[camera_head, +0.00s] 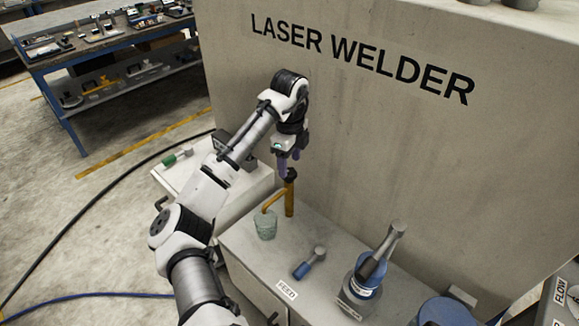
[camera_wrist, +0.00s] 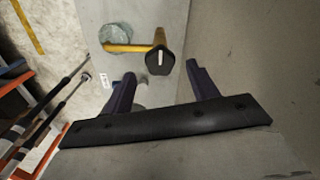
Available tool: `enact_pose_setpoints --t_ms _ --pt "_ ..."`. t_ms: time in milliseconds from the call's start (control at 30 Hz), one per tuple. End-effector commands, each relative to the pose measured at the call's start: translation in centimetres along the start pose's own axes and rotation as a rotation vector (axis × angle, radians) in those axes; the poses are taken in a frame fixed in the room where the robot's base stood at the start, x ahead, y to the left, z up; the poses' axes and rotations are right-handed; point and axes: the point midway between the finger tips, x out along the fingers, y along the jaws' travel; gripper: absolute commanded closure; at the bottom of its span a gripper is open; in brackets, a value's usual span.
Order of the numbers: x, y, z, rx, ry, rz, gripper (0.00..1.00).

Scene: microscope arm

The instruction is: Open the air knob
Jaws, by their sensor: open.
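A black knob (camera_head: 291,174) tops an upright brass pipe (camera_head: 289,199) by the welder wall; I read no "air" label on it. In the wrist view the knob (camera_wrist: 159,61) shows a white mark line on its face. My gripper (camera_head: 287,163) points down just above the knob in the head view and partly overlaps it. In the wrist view the jaws of my gripper (camera_wrist: 160,68) are apart, with the knob just beyond the gap between their tips. No contact is visible.
A brass spout leads to a greenish glass cup (camera_head: 265,225). A blue-handled lever (camera_head: 310,264) near a "FEED" label and a blue and grey device (camera_head: 369,270) stand on the bench. A green-handled valve (camera_head: 178,156) lies left. The grey welder wall (camera_head: 400,140) is close behind.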

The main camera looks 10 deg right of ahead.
Motion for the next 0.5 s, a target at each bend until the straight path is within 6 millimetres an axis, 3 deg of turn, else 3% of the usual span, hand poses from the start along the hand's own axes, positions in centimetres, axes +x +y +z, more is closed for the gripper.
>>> enact_pose_setpoints --t_ms 200,500 --pt "2.4 0.0 0.0 -0.001 -0.001 0.000 0.41" --pt "3.1 0.0 0.0 0.000 -0.001 -0.001 0.41"
